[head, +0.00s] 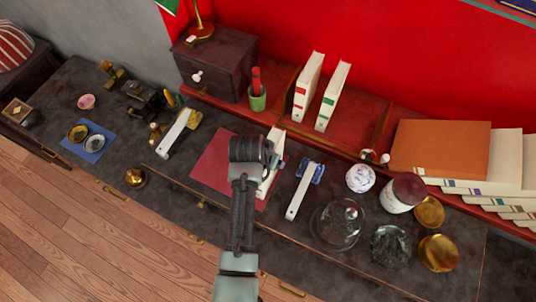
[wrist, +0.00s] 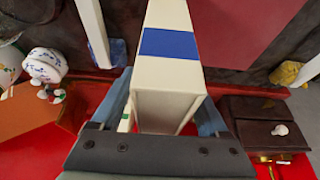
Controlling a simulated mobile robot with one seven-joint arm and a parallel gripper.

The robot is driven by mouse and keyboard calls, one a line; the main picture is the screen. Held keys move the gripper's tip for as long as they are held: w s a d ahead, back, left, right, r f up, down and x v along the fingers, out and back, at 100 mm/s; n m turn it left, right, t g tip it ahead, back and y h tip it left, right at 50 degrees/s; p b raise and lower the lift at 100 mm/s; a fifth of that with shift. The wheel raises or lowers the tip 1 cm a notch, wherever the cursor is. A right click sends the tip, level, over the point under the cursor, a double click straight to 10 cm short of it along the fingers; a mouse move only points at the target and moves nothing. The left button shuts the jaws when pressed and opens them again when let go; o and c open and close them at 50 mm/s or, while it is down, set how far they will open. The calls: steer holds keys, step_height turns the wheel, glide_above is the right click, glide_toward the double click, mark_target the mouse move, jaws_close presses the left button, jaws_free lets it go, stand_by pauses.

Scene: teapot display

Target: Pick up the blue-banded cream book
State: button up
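The blue-banded cream book (wrist: 168,75) fills the middle of the wrist view, its blue band (wrist: 168,43) facing the camera. In the head view the cream book (head: 276,140) stands on the desk, partly hidden behind my gripper (head: 262,165). My gripper also shows in the wrist view (wrist: 166,108), with one blue-grey finger on each side of the book. The fingers lie close along its sides; whether they press on it is not clear. The fingertips are hidden in the head view.
A red mat (head: 210,165) lies left of the book. A white-handled item on a blue rest (head: 302,190), a glass dome (head: 338,222) and a patterned ball (head: 360,178) stand to the right. Two upright books (head: 325,95) stand on the red shelf behind. A dark box (head: 213,65) is at the back left.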

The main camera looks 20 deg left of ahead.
jaws_close()
steer(key=shift+w+r, duration=0.1)
stand_by(1.2)
